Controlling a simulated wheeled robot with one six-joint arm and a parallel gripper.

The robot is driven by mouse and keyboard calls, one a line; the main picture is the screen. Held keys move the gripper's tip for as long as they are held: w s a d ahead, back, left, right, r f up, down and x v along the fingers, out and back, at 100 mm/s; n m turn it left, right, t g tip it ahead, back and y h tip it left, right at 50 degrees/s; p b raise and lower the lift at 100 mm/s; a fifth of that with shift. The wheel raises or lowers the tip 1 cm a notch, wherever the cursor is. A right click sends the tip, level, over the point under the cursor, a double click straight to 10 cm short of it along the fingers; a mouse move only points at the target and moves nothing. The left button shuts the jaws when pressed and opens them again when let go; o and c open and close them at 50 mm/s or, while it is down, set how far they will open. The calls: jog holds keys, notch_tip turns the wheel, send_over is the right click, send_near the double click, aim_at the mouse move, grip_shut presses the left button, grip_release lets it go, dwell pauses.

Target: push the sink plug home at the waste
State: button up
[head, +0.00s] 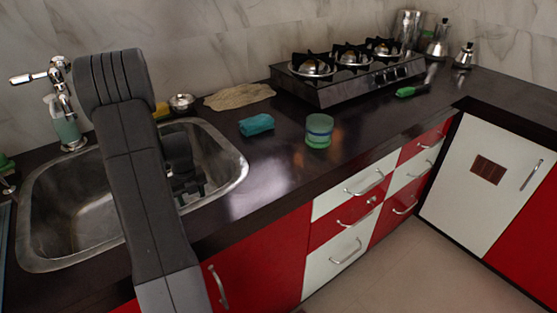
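The steel sink (75,208) is set into the dark counter at the left. My arm crosses in front of it and hides the middle of the basin. My gripper (188,192) shows as a small dark shape inside the right part of the basin, just right of the arm. It points down, but it is too small and dark to tell whether its fingers are open or shut, or whether they hold anything. I cannot see the sink plug or the waste; the arm and gripper cover part of the basin floor.
The tap (62,95) rises behind the sink at the left. A teal sponge (257,125) and a green-banded jar (319,130) stand on the counter right of the sink. A gas hob (350,75) is farther back. The sink rim surrounds the gripper.

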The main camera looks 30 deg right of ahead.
jog(key=shift+r+p, duration=2.55)
jog(key=shift+r, duration=1.45)
notch_tip(320, 180, up, 14)
jog(key=shift+f+p, duration=0.15)
jog(key=shift+p, duration=0.2)
jog(key=shift+f, duration=0.1)
notch_tip(320, 180, down, 14)
jog(key=shift+f+b, duration=0.1)
jog(key=shift+b, duration=0.45)
